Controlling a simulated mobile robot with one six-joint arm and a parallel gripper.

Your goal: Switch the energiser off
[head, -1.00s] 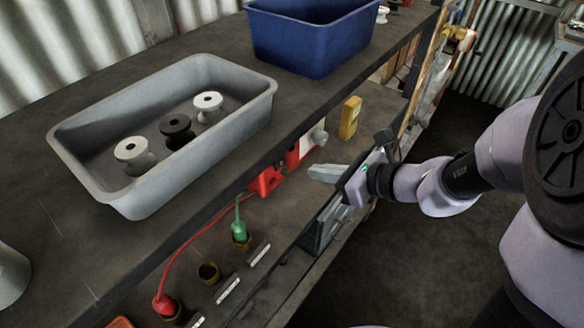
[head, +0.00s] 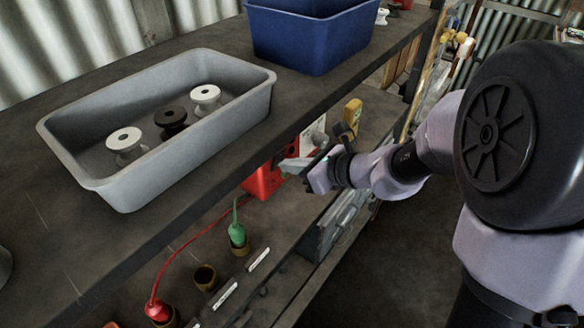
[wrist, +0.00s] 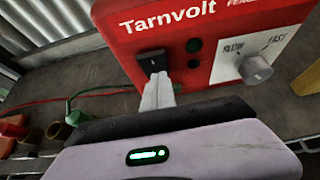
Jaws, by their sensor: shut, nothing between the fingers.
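The energiser is a red box marked "Tarnvolt" (wrist: 215,22), filling the top of the wrist view. In the head view the red energiser (head: 262,182) sits under the shelf, partly hidden by my gripper. Its black switch (wrist: 151,58) is at the left of its face, with dark round spots beside it. A grey knob (wrist: 255,70) on a white "SLOW–FAST" plate is to the right. My gripper (wrist: 159,80) is shut and empty, with its tips right at the switch's lower edge; whether they touch cannot be told. My gripper (head: 288,165) also shows in the head view.
Red and green leads run left from the energiser to a green-handled plug (head: 237,232) and a red one (head: 158,310). A grey tray (head: 107,190) with spools and a blue bin (head: 312,40) stand on the shelf above. A yellow device (head: 352,113) is behind.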

